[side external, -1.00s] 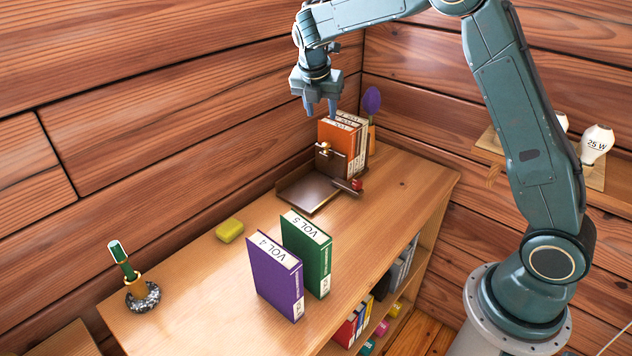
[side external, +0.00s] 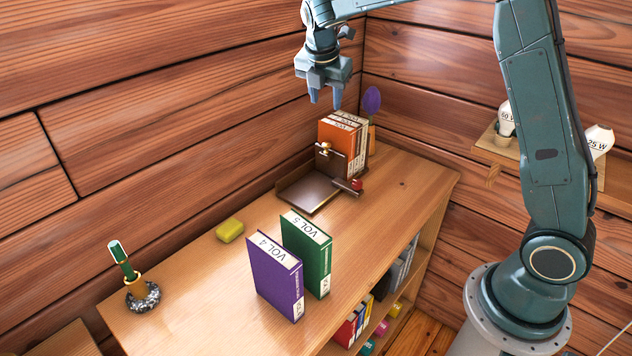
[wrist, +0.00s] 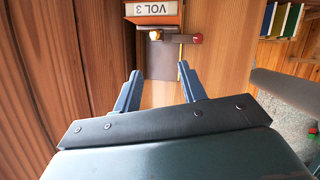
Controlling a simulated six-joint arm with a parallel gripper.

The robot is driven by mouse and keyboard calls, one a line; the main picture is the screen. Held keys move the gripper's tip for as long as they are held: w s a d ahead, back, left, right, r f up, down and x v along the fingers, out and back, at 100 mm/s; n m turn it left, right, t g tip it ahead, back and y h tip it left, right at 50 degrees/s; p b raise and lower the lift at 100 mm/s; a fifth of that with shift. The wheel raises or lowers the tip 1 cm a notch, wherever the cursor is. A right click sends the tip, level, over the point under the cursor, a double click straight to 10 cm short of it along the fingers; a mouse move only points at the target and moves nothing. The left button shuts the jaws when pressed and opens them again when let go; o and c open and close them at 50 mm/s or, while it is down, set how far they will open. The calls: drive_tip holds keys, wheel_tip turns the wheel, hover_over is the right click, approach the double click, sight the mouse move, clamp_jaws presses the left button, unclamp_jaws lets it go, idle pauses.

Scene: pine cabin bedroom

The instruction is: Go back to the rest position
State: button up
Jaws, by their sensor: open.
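My gripper (side external: 325,97) is open and empty, pointing down above the back of the shelf top in the side external view. In the wrist view its two fingers (wrist: 160,90) are spread apart with nothing between them. Below it an orange book (side external: 337,135) stands upright with other volumes in a dark brown book holder (side external: 310,193). The orange book also shows in the wrist view, marked VOL 3 (wrist: 155,12). My gripper is clear of the books.
A purple VOL 4 book (side external: 273,280) and a green VOL 5 book (side external: 318,262) stand upright on the shelf top. A yellow block (side external: 230,231) and a pen stand (side external: 143,296) are at the left. Bulbs sit on a wall shelf (side external: 492,147) at the right.

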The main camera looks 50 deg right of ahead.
drive_tip(key=s+a+r+m+t+y, duration=0.1)
drive_tip(key=s+a+r+m, duration=0.1)
drive_tip(key=s+r+m, duration=0.3)
drive_tip(key=s+a+m, duration=0.2)
drive_tip(key=s, duration=0.4)
drive_tip(key=s+a+r+m+t+y, duration=0.1)
drive_tip(key=s+r+m, duration=0.25)
drive_tip(key=s, duration=0.25)
drive_tip(key=s+a+f+m+y, duration=0.1)
drive_tip(key=s+a+f+m, duration=0.1)
drive_tip(key=s+m, duration=0.3)
drive_tip(key=s+a+f+m+t, duration=0.1)
drive_tip(key=s+m, duration=0.4)
drive_tip(key=s, duration=0.5)
drive_tip(key=shift+s+a+f+y, duration=0.35)
drive_tip(key=shift+a+f, duration=0.4)
drive_tip(key=shift+a, duration=0.45)
drive_tip(key=shift+w, duration=0.15)
